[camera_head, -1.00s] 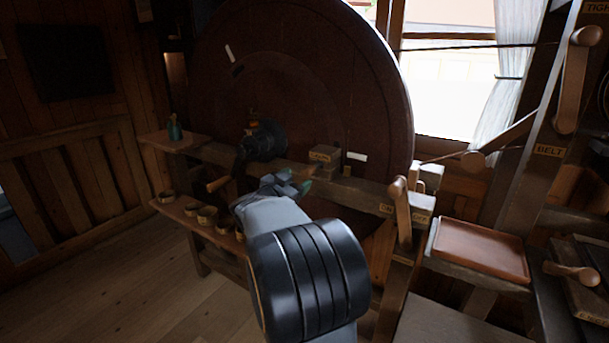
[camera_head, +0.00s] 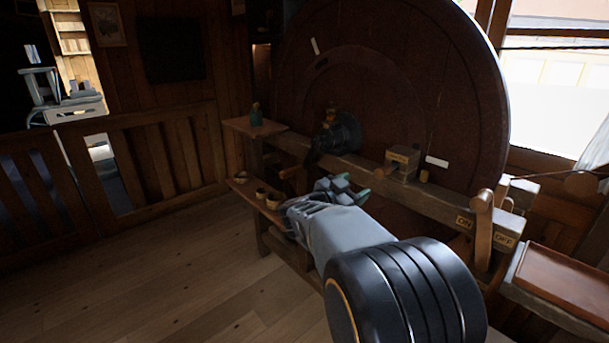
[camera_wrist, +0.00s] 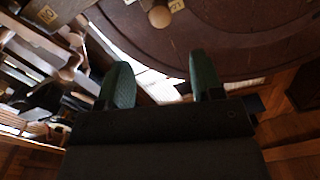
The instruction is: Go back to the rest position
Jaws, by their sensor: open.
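My gripper (camera_head: 348,188) is in the middle of the head view, in front of the bench with the big dark wheel. Its two green fingers stand apart with nothing between them in the wrist view (camera_wrist: 158,85). My grey forearm and black wrist joint reach up from the bottom right of the head view. The fingertips appear near the bench edge in the head view; whether they touch it I cannot tell.
The big wheel (camera_head: 440,90) rises behind the wooden bench beam (camera_head: 360,165). Small round pots (camera_head: 262,194) stand on a low shelf at its left. A lever (camera_head: 483,232) and a brown tray (camera_head: 562,280) are at the right. The floor (camera_head: 150,285) at left is clear.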

